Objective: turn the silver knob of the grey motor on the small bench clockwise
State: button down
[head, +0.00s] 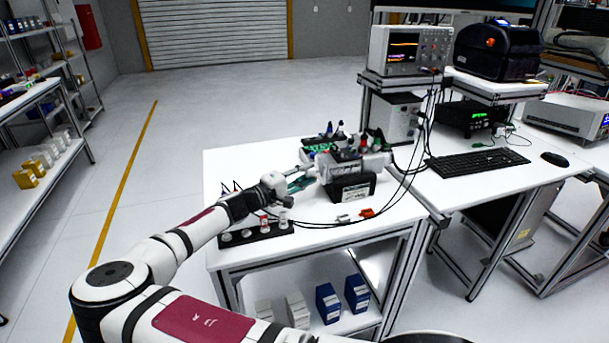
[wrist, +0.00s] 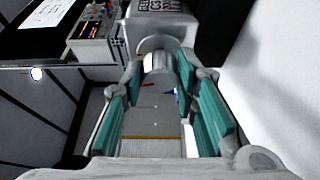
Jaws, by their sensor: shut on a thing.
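The grey motor (head: 374,161) sits on the small white bench (head: 240,165) in the head view, lying on its side with its shaft end toward my arm. In the wrist view its grey body (wrist: 157,24) is at the top, and the silver knob (wrist: 158,66) sticks out from it toward me. My gripper (head: 302,180) reaches in from the left at about motor height. In the wrist view my gripper (wrist: 158,76) has its teal finger pads on both sides of the silver knob and is shut on it. The knob is mostly hidden in the head view.
A dark rack (head: 256,235) with several small parts lies under my wrist. Orange connector (head: 367,213) and black cables cross the bench's right part. An oscilloscope (head: 405,50) stands on a shelf behind.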

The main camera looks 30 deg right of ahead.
dwell(0.5)
jog(key=c, duration=1.2)
grip_release()
jog(key=shift+c, duration=0.2)
jog(key=a, duration=0.4)
jog(key=s+a, duration=0.1)
jog(key=a, duration=0.7)
jog(key=shift+s+f, duration=0.1)
jog(key=shift+s, duration=0.15)
